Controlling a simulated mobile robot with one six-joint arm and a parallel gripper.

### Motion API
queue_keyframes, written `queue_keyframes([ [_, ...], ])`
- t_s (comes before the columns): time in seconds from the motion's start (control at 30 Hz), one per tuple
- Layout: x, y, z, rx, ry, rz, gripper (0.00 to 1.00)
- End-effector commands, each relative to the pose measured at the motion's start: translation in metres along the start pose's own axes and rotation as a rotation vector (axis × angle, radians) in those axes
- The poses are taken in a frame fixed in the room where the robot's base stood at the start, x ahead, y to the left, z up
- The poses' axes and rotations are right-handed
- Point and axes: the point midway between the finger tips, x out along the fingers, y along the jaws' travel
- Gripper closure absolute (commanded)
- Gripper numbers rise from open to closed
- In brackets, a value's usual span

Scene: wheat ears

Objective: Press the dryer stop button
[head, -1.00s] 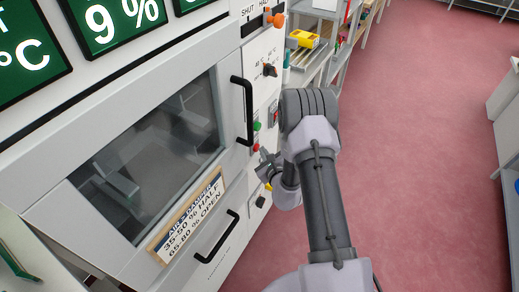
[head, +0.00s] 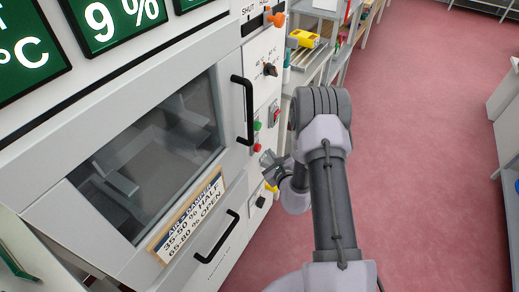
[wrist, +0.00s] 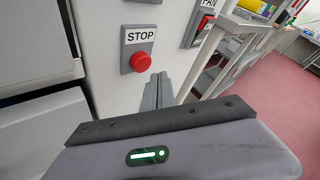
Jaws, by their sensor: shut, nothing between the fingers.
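The red round stop button (wrist: 141,62) sits on a grey plate under a STOP label (wrist: 139,37) in the wrist view. In the head view the red button (head: 256,147) is on the dryer's front panel, below a green button (head: 257,126). My gripper (wrist: 160,84) is shut and empty. Its fingertips are just right of and below the stop button in the wrist view, apart from it in the picture. In the head view my gripper (head: 265,157) is close to the panel, just below and right of the red button. I cannot tell whether it touches the panel.
The dryer door has a black handle (head: 243,110) left of the buttons. A red switch (wrist: 206,24) marked FAN is right of the stop button. A dial (head: 270,69) is higher on the panel. Shelves (head: 310,65) stand beyond. The red floor (head: 420,150) at right is clear.

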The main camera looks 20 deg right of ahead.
Motion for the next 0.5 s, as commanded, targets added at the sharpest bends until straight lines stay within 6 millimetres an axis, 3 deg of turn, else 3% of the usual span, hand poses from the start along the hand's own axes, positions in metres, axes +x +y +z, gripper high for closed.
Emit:
queue_keyframes([
  [0.5, -0.029, -0.021, -0.021, 0.001, 0.000, 0.000, 1.00],
])
